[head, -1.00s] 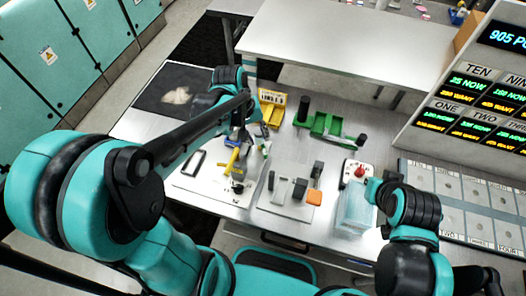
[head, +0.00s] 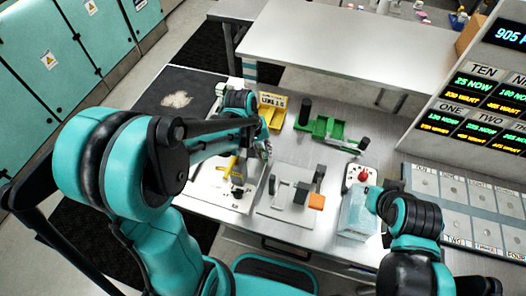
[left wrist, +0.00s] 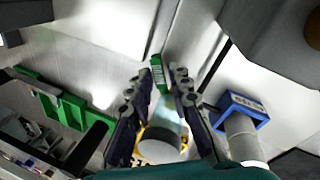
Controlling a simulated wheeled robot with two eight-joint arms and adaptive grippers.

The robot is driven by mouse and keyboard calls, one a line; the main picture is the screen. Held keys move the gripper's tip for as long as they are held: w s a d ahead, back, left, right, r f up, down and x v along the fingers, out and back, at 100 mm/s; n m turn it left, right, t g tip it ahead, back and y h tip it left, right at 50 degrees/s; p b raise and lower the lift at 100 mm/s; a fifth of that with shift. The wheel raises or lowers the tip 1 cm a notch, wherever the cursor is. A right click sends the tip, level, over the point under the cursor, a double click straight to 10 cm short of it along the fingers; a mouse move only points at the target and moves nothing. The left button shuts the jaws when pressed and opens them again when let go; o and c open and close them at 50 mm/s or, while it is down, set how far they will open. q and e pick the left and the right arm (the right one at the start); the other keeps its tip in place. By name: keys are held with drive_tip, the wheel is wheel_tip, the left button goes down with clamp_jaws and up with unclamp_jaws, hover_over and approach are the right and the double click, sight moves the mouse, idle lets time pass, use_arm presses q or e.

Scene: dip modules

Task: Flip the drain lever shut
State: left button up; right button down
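No part is clearly identifiable as the drain lever. A yellow handle-shaped part (head: 229,168) stands on the left white plate (head: 207,189). A clear bluish tank (head: 356,214) stands at the right front. My left gripper (head: 264,152) hangs beside the left plate, near the yellow part. In the left wrist view its two fingers (left wrist: 168,72) are close at the tips, with a small green labelled piece (left wrist: 160,76) seen between them; whether they grip it is unclear. My right gripper (head: 374,197) is beside the tank, its fingers mostly hidden.
A middle plate (head: 275,206) carries grey blocks and an orange block (head: 316,201). Green trays (head: 330,129) and a yellow labelled bin (head: 271,114) are behind. A red knob (head: 363,177) sits behind the tank. A black mat (head: 200,85) lies at the back left.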

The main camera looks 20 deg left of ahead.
use_arm(q)
clamp_jaws()
drive_tip(key=shift+s+a+m, duration=0.15)
drive_tip(key=shift+a+m, duration=0.15)
drive_tip(key=shift+m, duration=0.8)
drive_tip(key=o, duration=0.6)
unclamp_jaws()
drive_tip(key=shift+c, duration=0.2)
drive_tip(key=shift+r, duration=0.1)
drive_tip(key=w+v, duration=0.1)
drive_tip(key=v, duration=1)
drive_tip(key=shift+s+a+r, duration=0.3)
drive_tip(key=shift+s+r, duration=0.1)
